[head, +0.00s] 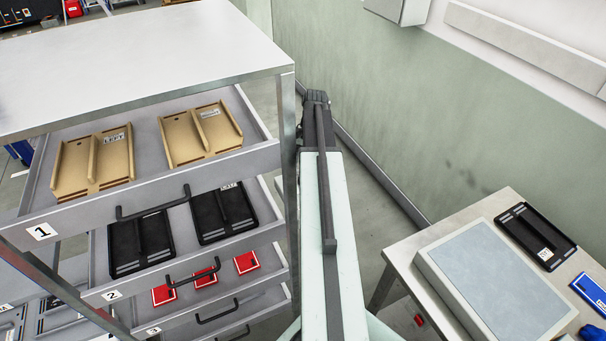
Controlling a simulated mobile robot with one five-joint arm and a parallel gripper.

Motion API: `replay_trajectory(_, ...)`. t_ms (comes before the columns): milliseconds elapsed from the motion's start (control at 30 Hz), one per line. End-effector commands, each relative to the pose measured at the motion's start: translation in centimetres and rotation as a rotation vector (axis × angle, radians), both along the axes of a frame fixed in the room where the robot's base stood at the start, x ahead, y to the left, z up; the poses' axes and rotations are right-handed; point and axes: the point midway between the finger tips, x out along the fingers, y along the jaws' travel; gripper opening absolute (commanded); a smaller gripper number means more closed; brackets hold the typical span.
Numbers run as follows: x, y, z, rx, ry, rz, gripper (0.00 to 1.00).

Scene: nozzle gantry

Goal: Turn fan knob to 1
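No fan knob can be made out in the head view. A pale grey box (398,8) on the back wall is cut off by the top edge, and no knob shows on the part in view. My arm stretches away from me up the middle, between the drawer cabinet and the wall. Its dark far end, where my gripper (316,98) is, shows small beside the cabinet's right edge. I cannot make out its fingers or whether they are open. Nothing is seen held there.
The drawer cabinet (170,52) stands close on my left, with numbered drawers pulled out holding brown, black and red trays. A table (402,252) with a grey-topped box (497,281) and a black tray (535,237) stands at right. Some floor shows between arm and table.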

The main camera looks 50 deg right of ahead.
Motion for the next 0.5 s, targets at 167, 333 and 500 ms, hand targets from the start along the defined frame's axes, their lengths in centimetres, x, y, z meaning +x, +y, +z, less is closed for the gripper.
replay_trajectory(167,0.3,-0.8,2.7,0.000,0.000,-0.001,0.51)
replay_trajectory(333,0.8,-2.0,5.8,0.000,0.000,0.000,0.51)
replay_trajectory(500,1.1,-2.7,7.2,0.000,0.000,0.001,0.51)
